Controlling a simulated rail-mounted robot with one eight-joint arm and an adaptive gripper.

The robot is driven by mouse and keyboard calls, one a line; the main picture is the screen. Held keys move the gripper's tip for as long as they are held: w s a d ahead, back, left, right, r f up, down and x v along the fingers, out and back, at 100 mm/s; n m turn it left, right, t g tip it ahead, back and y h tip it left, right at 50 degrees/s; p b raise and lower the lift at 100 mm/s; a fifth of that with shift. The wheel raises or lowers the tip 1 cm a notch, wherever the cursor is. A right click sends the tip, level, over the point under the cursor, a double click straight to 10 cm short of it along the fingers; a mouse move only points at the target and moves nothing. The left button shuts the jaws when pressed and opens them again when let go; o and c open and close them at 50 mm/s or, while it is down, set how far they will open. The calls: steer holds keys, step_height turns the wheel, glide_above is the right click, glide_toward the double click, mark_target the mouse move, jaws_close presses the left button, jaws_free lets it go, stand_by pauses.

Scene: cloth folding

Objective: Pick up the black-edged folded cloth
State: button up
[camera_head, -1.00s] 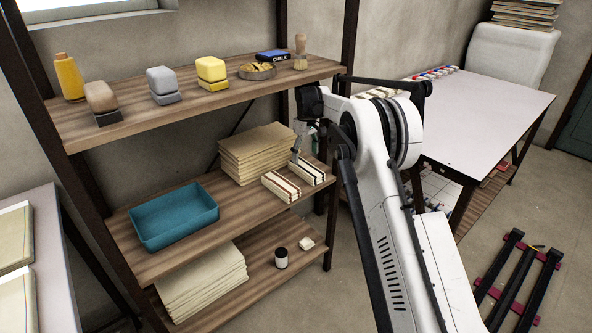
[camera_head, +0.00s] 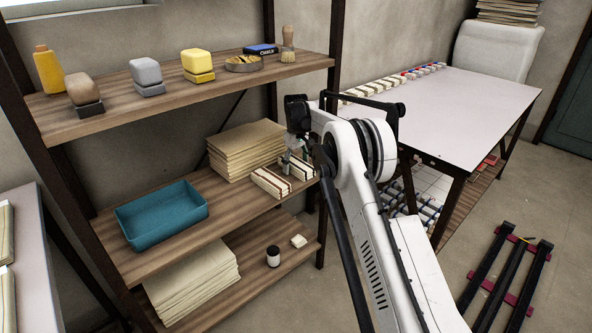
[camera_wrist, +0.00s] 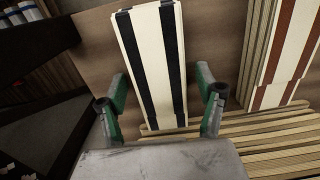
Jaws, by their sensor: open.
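The black-edged folded cloth (camera_head: 299,169) is cream with dark stripes and lies on the middle shelf. In the wrist view the cloth (camera_wrist: 153,60) runs lengthwise between the fingers of my gripper (camera_wrist: 160,97). The gripper is open, with one finger on each side and a visible gap to the cloth on both sides. In the head view my gripper (camera_head: 292,158) is low at the cloth and partly covers it. Whether the fingers reach down beside it is hard to tell.
A red-brown-striped cloth (camera_head: 268,183) lies close beside it, also on the right in the wrist view (camera_wrist: 285,60). A cream stack (camera_head: 240,150) stands behind. A teal tray (camera_head: 160,232) is farther left. The upper shelf (camera_head: 200,95) overhangs this area.

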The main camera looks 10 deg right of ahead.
steer(key=c, duration=1.4)
steer(key=shift+r, duration=0.15)
